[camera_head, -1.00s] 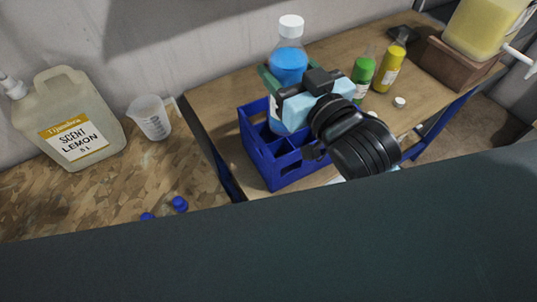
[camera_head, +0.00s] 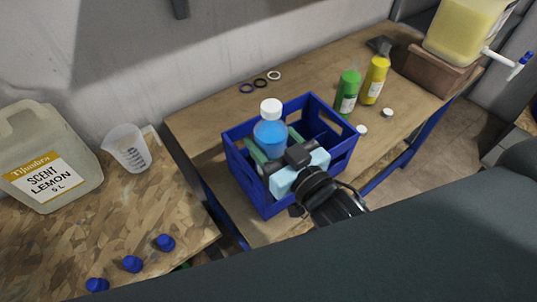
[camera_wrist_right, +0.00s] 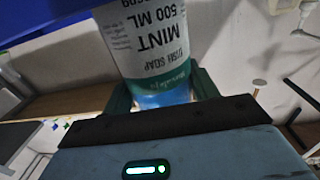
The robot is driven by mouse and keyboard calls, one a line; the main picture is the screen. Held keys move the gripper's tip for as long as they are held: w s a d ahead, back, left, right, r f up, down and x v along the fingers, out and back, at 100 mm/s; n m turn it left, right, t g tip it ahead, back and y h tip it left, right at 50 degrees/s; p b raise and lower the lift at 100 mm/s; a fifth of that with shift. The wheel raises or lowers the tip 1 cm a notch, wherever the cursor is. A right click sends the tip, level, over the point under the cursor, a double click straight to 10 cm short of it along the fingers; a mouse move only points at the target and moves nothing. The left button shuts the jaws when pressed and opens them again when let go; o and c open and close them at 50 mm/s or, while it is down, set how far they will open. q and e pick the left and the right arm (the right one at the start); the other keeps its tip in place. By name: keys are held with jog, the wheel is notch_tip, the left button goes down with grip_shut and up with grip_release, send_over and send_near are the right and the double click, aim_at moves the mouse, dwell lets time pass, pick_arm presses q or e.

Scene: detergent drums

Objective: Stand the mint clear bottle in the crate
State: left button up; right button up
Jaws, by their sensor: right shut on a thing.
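The mint clear bottle (camera_head: 270,133) is clear with blue liquid and a white cap. In the head view it is upright, its lower part down inside the blue crate (camera_head: 236,160). My right gripper (camera_head: 270,160) is at the crate, shut on the bottle. In the right wrist view the bottle's label (camera_wrist_right: 150,40) reads mint, 500 ml, upside down, between the green fingers of the right gripper (camera_wrist_right: 162,88). The bottle's base is hidden by the gripper and crate walls, so I cannot tell whether it touches the crate floor. My left gripper is not in view.
Green (camera_head: 347,92) and yellow (camera_head: 375,80) bottles stand right of the crate, near white caps (camera_head: 387,113). Rings (camera_head: 260,83) lie behind it. A lemon jug (camera_head: 45,160), a measuring cup (camera_head: 127,148) and blue caps (camera_head: 132,264) are on the left bench.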

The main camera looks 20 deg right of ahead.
aim_at(271, 158)
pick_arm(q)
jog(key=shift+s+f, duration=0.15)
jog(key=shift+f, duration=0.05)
pick_arm(e)
jog(key=shift+f, duration=0.6)
notch_tip(271, 158, down, 4)
jog(key=shift+f+b, duration=0.25)
jog(key=shift+b, duration=0.25)
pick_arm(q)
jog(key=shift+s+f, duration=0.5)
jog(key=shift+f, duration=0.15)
